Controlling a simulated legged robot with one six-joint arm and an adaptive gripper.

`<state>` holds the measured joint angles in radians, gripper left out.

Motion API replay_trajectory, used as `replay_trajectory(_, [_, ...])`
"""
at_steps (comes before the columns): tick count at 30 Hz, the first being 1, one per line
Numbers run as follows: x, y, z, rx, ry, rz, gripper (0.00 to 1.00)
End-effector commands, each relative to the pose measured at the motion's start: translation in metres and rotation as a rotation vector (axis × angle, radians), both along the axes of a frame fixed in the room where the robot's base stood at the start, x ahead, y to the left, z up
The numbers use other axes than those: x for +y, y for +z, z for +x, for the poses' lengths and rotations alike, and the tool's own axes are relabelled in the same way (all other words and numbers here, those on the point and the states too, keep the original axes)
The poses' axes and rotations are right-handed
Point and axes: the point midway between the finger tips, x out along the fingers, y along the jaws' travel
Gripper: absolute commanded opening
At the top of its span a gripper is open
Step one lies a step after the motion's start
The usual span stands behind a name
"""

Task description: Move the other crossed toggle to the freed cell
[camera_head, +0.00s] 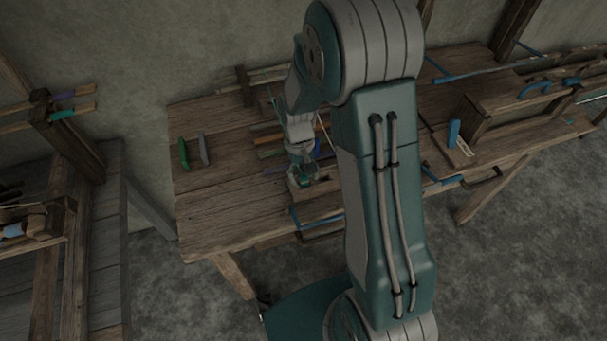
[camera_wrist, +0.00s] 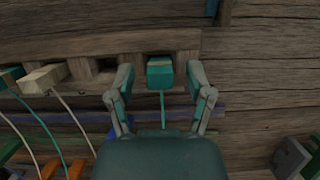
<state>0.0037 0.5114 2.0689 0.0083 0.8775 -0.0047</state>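In the wrist view a teal toggle (camera_wrist: 160,73) sits in a wooden rail (camera_wrist: 130,43), with a teal cord running from it toward my gripper. My gripper (camera_wrist: 161,71) is open, one finger on each side of this toggle, with a gap showing on both sides. Dark empty cells (camera_wrist: 105,66) show between the cream toggle and my left finger. In the head view my gripper (camera_head: 302,177) is low over the bench; the toggles are too small to tell there.
The wooden bench (camera_head: 220,215) has free room at its left front. A green block (camera_head: 183,153) and a grey block (camera_head: 203,148) stand at its left. Orange pieces (camera_wrist: 76,169) lie near my gripper's left. A blue upright piece (camera_head: 453,133) stands at the right.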

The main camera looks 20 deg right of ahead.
Motion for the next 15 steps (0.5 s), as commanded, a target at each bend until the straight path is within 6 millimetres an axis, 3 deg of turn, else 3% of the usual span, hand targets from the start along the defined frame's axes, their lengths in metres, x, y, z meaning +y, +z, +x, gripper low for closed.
replay_trajectory(8, [0.000,0.004,0.002,-0.001,0.000,0.000,0.67])
replay_trajectory(15, [0.000,0.043,0.016,-0.006,0.000,0.000,0.67])
